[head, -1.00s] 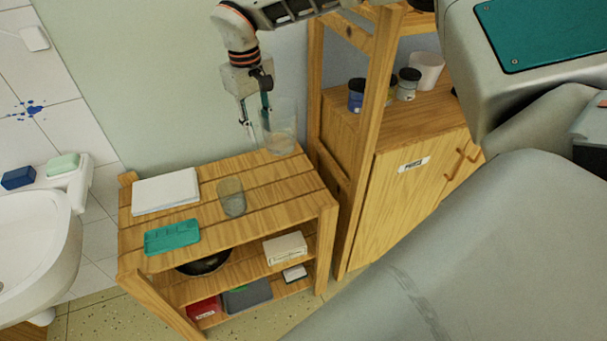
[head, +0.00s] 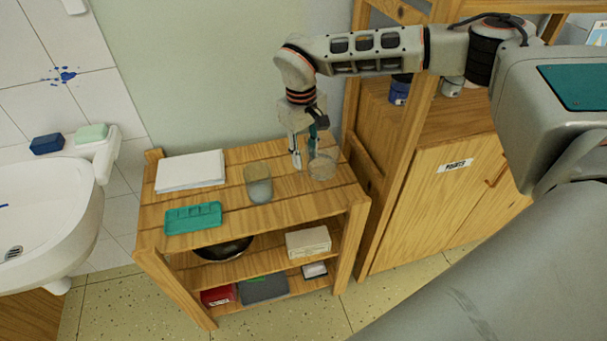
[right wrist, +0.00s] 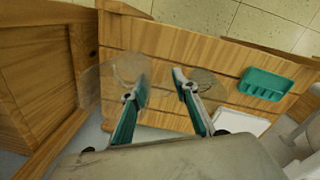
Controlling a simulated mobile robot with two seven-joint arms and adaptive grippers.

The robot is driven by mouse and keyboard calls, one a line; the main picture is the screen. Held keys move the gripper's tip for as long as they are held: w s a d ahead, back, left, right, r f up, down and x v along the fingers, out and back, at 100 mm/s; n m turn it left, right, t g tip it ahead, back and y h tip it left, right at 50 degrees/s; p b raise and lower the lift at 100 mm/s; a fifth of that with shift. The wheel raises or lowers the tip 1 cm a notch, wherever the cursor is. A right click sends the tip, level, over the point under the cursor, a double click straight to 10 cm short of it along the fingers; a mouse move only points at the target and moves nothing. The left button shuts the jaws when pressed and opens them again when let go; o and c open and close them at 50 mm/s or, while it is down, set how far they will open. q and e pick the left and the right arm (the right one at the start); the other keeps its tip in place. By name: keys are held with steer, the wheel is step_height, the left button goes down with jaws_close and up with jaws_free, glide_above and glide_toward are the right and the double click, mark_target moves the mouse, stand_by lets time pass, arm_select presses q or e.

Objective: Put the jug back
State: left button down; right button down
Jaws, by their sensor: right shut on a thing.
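The clear jug (head: 322,166) is at the back right of the wooden rack's top (head: 300,203), upright as far as I can see. My right gripper (head: 305,158) comes down from above at its left side and is shut on it. I cannot tell whether its base touches the slats. In the right wrist view the see-through jug (right wrist: 100,88) is by the left finger of my right gripper (right wrist: 158,76). What the fingers grip is hard to make out. My left gripper is not in view.
A glass with greyish content (head: 258,185) stands left of the jug. A white paper stack (head: 190,171) and a green tray (head: 193,218) lie further left. A wooden cabinet (head: 430,215) stands close on the right. A sink (head: 45,215) is at the left.

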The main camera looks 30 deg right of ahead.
step_height(320, 180, down, 7)
steer(key=shift+b, duration=0.4)
steer(key=c, duration=1.6)
jaws_free()
steer(key=shift+f, duration=0.1)
steer(key=shift+o, duration=0.2)
